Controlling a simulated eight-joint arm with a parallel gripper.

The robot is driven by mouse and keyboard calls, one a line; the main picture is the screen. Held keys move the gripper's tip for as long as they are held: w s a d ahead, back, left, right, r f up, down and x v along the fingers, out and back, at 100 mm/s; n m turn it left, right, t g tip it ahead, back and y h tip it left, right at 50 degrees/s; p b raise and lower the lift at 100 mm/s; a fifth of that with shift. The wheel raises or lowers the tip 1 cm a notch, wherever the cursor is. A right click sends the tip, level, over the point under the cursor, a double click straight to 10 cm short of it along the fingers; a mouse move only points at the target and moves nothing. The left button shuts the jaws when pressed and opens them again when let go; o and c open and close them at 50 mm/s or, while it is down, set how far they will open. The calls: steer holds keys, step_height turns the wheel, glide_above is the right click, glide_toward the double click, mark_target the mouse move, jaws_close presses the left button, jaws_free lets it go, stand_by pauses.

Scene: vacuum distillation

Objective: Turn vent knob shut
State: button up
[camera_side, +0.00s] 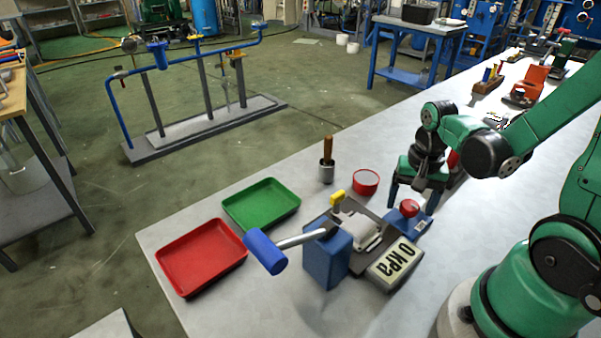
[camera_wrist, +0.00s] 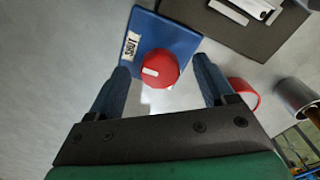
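The vent knob (camera_wrist: 158,70) is a round red knob with a white mark on top. It sits on a blue base plate (camera_wrist: 182,42) with a small white label. In the side view the knob (camera_side: 408,208) is just below my gripper (camera_side: 412,200), which points down. In the wrist view my gripper (camera_wrist: 161,66) is open, with one finger on each side of the knob and a visible gap on both sides. I cannot tell whether the fingertips are down at knob height.
A red cup (camera_side: 366,181), wooden-handled metal cylinder (camera_side: 327,170), green tray (camera_side: 262,204) and red tray (camera_side: 201,257) lie farther left.

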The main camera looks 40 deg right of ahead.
mark_target(407, 205)
steer(key=shift+r, duration=2.8)
steer(key=shift+w+a+r+n, duration=0.2)
steer(key=shift+a+n, duration=0.1)
steer(key=shift+n, duration=0.1)
steer(key=w+a+r+n+t, duration=0.5)
steer(key=a+n+t, duration=0.2)
steer(key=a+n, duration=0.2)
steer(key=shift+a+n, duration=0.15)
steer(key=shift+n, duration=0.65)
